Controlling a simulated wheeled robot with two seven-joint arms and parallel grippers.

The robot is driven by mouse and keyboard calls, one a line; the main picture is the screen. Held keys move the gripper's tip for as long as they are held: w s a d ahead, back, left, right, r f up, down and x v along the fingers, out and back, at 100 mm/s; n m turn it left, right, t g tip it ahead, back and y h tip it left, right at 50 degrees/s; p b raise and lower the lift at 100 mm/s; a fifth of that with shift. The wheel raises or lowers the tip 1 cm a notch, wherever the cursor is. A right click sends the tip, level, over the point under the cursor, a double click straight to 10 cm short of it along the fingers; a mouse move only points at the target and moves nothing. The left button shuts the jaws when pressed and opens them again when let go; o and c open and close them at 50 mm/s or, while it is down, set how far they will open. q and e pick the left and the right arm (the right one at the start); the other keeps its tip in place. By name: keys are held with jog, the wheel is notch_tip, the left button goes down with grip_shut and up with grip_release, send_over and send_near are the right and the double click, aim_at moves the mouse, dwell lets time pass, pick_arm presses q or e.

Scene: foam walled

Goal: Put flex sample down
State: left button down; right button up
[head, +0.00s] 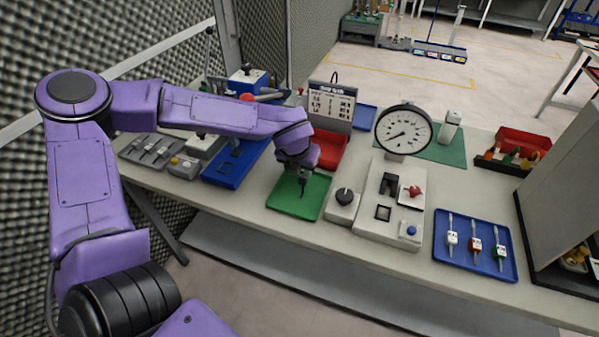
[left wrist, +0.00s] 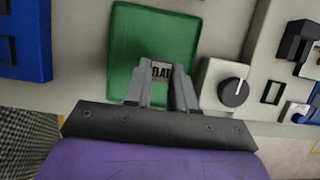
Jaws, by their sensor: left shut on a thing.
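My left gripper (head: 302,183) is over the green tray (head: 284,204), pointing down. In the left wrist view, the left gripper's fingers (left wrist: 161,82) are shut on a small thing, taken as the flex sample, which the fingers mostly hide. A pale label (left wrist: 161,70) with dark letters like "FLA" shows between the fingertips; I cannot tell whether it is on the held thing or the tray. The green tray (left wrist: 125,45) otherwise looks bare. I cannot tell whether the held thing touches it. My right gripper is not in view.
A grey box with a black knob (head: 344,197) stands just right of the tray, beside a pale fixture (head: 375,228) and a dial gauge (head: 403,129). A blue tray (head: 477,262) holds labelled samples. A red tray (head: 329,150) and blue fixture (head: 222,172) lie behind and left.

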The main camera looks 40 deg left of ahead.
aim_at(300, 183)
pick_arm(q)
jog(key=f, duration=0.2)
jog(key=a+f, duration=0.1)
jog(key=f, duration=0.1)
jog(key=shift+w, duration=0.1)
jog(key=shift+f, duration=0.15)
jog(key=shift+f, duration=0.1)
jog(key=c, duration=0.9)
grip_release()
jog(key=shift+c, duration=0.2)
jog(key=shift+r, duration=0.3)
jog(key=v, duration=1.1)
jog(key=shift+r, duration=0.3)
